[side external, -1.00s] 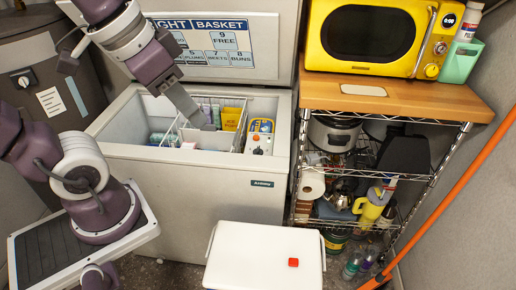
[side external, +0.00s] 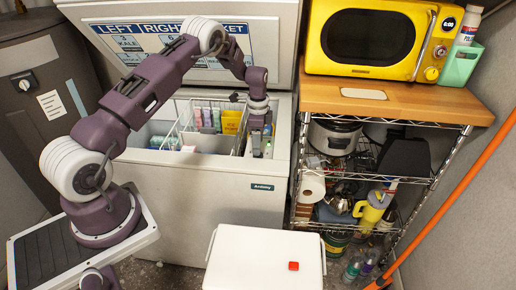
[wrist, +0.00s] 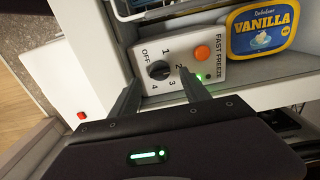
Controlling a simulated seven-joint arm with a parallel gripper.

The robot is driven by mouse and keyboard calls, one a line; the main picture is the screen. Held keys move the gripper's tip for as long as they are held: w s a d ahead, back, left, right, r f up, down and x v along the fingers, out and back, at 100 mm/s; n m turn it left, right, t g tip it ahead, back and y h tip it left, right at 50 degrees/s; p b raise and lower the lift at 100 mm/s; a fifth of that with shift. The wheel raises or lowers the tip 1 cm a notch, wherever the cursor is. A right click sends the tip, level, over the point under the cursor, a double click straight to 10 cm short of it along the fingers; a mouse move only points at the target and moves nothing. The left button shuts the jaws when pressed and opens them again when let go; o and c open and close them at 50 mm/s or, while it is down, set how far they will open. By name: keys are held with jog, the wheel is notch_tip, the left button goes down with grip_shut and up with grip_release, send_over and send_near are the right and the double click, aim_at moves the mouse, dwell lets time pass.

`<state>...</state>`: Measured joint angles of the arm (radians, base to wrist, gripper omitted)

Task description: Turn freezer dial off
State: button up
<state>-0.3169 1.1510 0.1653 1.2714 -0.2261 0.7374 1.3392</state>
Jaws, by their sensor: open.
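The freezer dial (wrist: 159,71) is a black knob on a white control panel (wrist: 213,72) marked OFF, 1, 2, 3 and 4, with an orange FAST FREEZE button (wrist: 202,53) beside it. My gripper (wrist: 157,76) is open, its two dark fingers reaching toward the panel on either side of the dial; I cannot tell whether they touch it. In the side view my gripper (side external: 257,148) points down into the right end of the open chest freezer (side external: 205,185), where my wrist hides most of the panel. The dial's exact pointer setting is too small to read.
A wire basket (side external: 188,122) with packages is left of my gripper. The raised freezer lid (side external: 270,68) stands behind, and a wooden-topped shelf (side external: 400,98) with a yellow microwave (side external: 372,38) is at right.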

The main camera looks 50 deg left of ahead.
jog(key=shift+f, duration=1.45)
grip_shut()
jog(key=shift+n, duration=0.3)
jog(key=n, duration=0.5)
jog(key=shift+r+n, duration=0.1)
jog(key=shift+n, duration=0.2)
jog(key=n, duration=1.1)
jog(key=shift+n, duration=0.4)
jog(key=n, duration=0.5)
jog(key=shift+w+n, duration=0.1)
jog(key=shift+n, duration=0.5)
